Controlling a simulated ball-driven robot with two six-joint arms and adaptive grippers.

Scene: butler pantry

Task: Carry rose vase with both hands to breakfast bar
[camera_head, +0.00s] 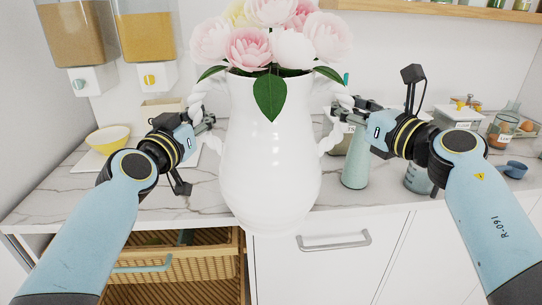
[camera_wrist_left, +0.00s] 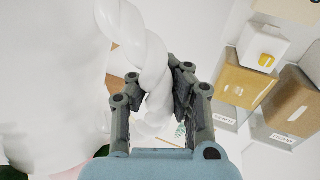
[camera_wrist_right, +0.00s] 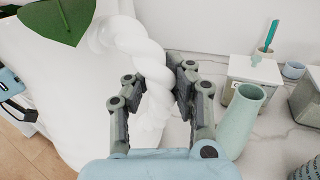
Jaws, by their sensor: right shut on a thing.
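The rose vase (camera_head: 270,150) is a tall white glossy jug with two twisted rope-like handles, holding pink and cream roses and green leaves. It is upright in front of the marble counter, and its lower body overlaps the cabinet front. My left gripper (camera_head: 207,120) has its fingers closed around the left handle; that handle (camera_wrist_left: 150,60) lies between the fingers in the left wrist view. My right gripper (camera_head: 335,115) is shut on the right handle, and the handle (camera_wrist_right: 147,70) shows between its fingers in the right wrist view. The breakfast bar cannot be made out.
The marble counter (camera_head: 80,190) runs behind the vase. A yellow bowl (camera_head: 108,138) stands at left, a green bottle (camera_head: 356,165) just right of the vase. Jars and a small blue cup (camera_head: 515,169) stand further right. An open wicker drawer (camera_head: 190,266) is below.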

